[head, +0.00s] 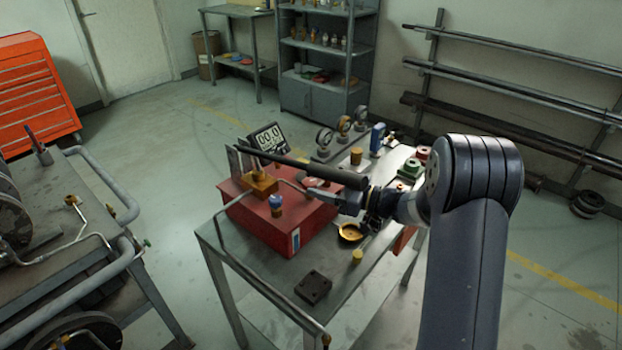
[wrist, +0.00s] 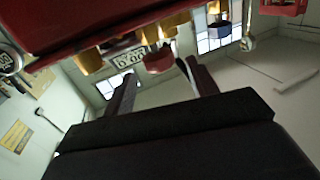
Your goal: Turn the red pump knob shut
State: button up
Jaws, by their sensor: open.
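A red pump box (head: 262,222) stands on the metal table, with brass fittings and a blue knob (head: 276,201) on it. My gripper (head: 318,190) reaches in from the right, close to the box's right side. In the wrist view, a small red knob (wrist: 158,60) on a brass fitting shows between the tips of my open gripper (wrist: 161,74). I cannot tell whether the fingers touch it. The red knob is not clear in the head view. The blue knob (wrist: 218,28) and the red box (wrist: 70,25) also show in the wrist view.
A digital display (head: 268,138) and several gauges (head: 325,140) stand along the table's back. A black block (head: 313,287) and a brass bowl (head: 351,232) lie at the front. A cart (head: 75,255) with pipes stands left; floor lies between.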

aim_at(310, 181)
jog(key=shift+x, duration=1.95)
jog(key=shift+c, duration=0.4)
jog(key=c, duration=0.9)
